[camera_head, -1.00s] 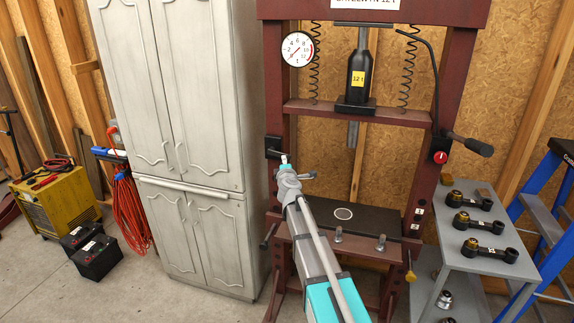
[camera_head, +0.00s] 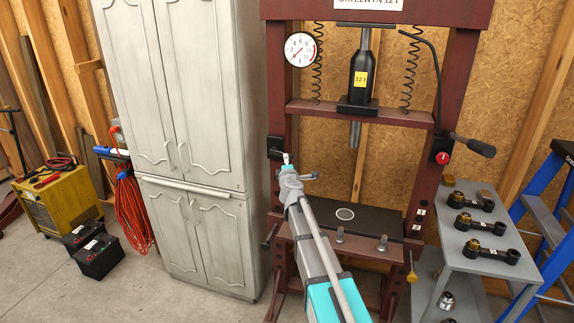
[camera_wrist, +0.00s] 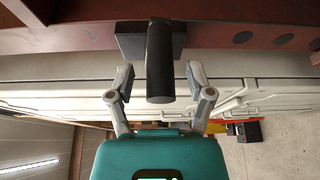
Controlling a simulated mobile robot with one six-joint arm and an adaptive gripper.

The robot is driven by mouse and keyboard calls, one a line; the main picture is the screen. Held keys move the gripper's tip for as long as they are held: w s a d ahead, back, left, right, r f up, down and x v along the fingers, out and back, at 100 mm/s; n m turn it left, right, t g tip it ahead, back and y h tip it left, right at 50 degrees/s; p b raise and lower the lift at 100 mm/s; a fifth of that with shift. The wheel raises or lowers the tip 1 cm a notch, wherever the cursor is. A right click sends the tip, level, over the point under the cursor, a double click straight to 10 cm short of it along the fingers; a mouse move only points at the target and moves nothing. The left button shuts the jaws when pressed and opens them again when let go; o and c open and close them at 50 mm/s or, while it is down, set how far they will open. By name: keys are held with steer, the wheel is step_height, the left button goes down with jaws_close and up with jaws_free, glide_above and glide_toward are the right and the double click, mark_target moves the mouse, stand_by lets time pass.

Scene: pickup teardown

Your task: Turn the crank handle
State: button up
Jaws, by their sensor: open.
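The crank handle (camera_wrist: 160,62) is a short black cylinder on a dark square block (camera_wrist: 126,42) fixed to the red-brown press frame. In the wrist view it points down towards my gripper. My gripper (camera_wrist: 159,82) is open, with one finger on each side of the handle and visible gaps between. In the head view, my gripper (camera_head: 287,160) is at the left post of the press, just below a black crank mount (camera_head: 275,147). The handle's outer end is largely hidden there by my gripper.
The press (camera_head: 400,115) has a gauge (camera_head: 300,49) and a black lever (camera_head: 475,146) on its right post. A white cabinet (camera_head: 205,130) stands close on the left. A grey side table (camera_head: 462,250) with several black parts and a blue ladder are on the right.

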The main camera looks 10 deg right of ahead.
steer(key=s, duration=0.7)
steer(key=shift+a, duration=0.45)
